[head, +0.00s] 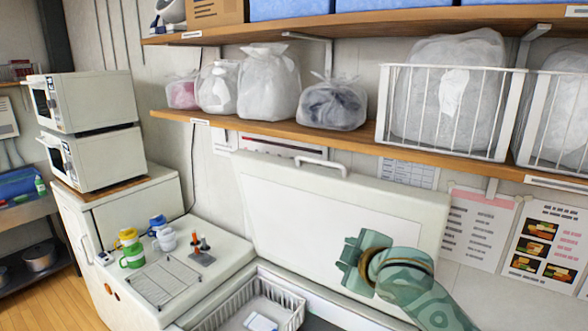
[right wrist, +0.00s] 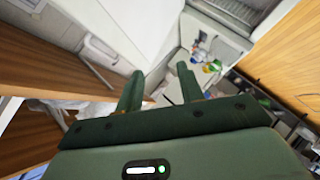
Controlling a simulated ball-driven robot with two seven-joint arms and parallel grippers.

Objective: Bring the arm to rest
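My right arm comes in from the lower right of the head view, green, with its gripper (head: 349,258) raised in front of the open white lid (head: 330,205). In the right wrist view the two fingers of this gripper (right wrist: 158,80) stand apart with nothing between them. The gripper is open and empty. My left gripper and left arm are not in view.
A white basket (head: 297,318) sits in the opened chest below. A wooden shelf (head: 300,132) with bags and wire baskets (head: 447,112) runs above.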

